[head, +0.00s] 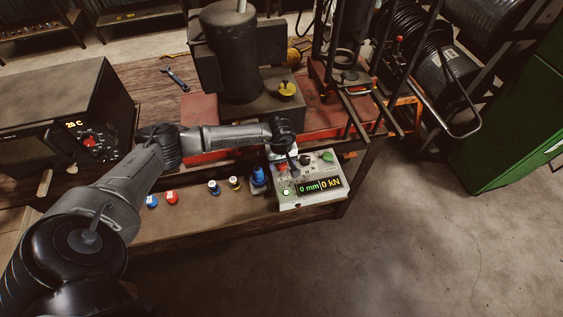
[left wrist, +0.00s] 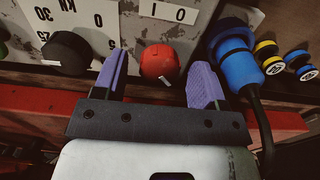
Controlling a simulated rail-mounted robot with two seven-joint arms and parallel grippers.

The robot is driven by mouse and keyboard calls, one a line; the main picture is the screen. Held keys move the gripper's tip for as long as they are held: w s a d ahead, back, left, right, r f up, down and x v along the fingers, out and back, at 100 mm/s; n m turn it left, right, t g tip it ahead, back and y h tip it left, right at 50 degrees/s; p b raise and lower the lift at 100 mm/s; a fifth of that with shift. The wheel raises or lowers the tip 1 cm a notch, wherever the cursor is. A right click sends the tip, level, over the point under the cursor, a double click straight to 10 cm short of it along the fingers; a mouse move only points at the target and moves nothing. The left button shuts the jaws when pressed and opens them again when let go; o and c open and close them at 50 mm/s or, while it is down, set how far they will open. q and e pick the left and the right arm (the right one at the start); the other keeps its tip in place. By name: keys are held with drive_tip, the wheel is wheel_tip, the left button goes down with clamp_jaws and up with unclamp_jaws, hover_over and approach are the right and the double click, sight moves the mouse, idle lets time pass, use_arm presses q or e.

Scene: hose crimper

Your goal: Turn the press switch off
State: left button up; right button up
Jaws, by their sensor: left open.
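The press control box (head: 306,200) stands at the front edge of the workbench, with a lit display reading 0 mm and 0 kN. Its red rotary switch (left wrist: 158,62), with a white mark on it, shows in the left wrist view beside a white label (left wrist: 168,12) marked 1 and 0. My left gripper (head: 283,152) is over the box's left part in the head view and largely hides the switch there. In the left wrist view my left gripper (left wrist: 160,75) is open, one purple finger on each side of the switch, with visible gaps. My right gripper is not in view.
A black knob (left wrist: 68,52) sits beside the switch on the box. A blue plug (left wrist: 236,66) with a black cable is close to one finger. Yellow and blue round fittings (left wrist: 268,57) are beyond it. A green cabinet (head: 520,120) stands at the right; the floor in front is clear.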

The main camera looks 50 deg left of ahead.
use_arm(q)
drive_tip(key=shift+f, duration=0.25)
drive_tip(key=c, duration=0.9)
